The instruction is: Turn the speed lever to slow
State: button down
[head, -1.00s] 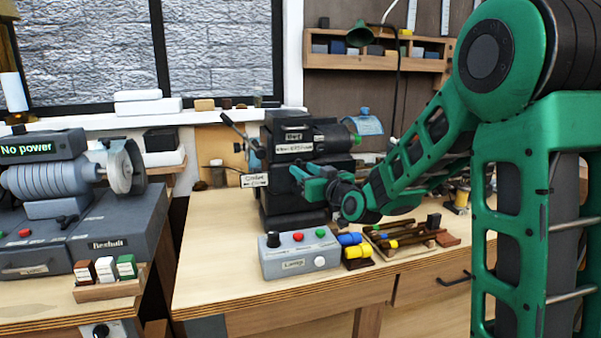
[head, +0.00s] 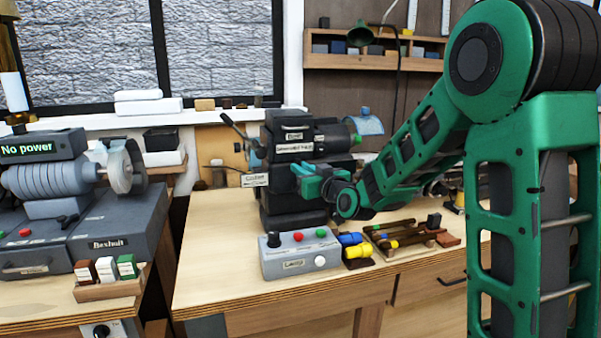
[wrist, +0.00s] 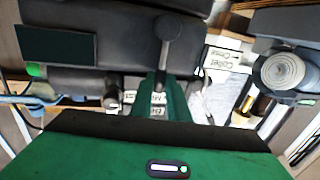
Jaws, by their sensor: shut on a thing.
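The dark machine (head: 290,213) stands on the bench, and my gripper (head: 298,171) is at its front face in the head view. In the wrist view a grey lever (wrist: 168,45) with a round end hangs down from the machine's dark body (wrist: 100,30). The lower end of its shaft is between the two green fingers of my gripper (wrist: 161,88), which are shut on it. Small white labels show between and beside the fingers, too small to read surely. In the head view my gripper hides the lever.
A collet label (head: 255,180) and a long handle (head: 238,130) are at the machine's left. The grey lamp box (head: 298,256) with coloured buttons stands in front, beside blue and yellow spools (head: 357,251) and a tool rack (head: 400,240). The bench's front left is clear.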

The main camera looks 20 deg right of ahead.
jog(key=a+n, duration=0.2)
jog(key=shift+n+g, duration=0.3)
jog(key=shift+n, duration=0.1)
jog(key=shift+a+f+n, duration=0.25)
jog(key=shift+a+n, duration=0.25)
jog(key=shift+n, duration=0.2)
jog(key=shift+a+f+n, duration=0.2)
jog(key=shift+a+n, duration=0.3)
jog(key=shift+n, duration=0.2)
jog(key=c, duration=1.7)
grip_release()
jog(key=shift+h, duration=0.4)
jog(key=s, duration=0.3)
jog(key=s+d, duration=0.1)
jog(key=s, duration=0.3)
jog(key=s+r, duration=0.1)
jog(key=s, duration=0.2)
jog(key=shift+s+d, duration=0.25)
jog(key=shift+d, duration=0.1)
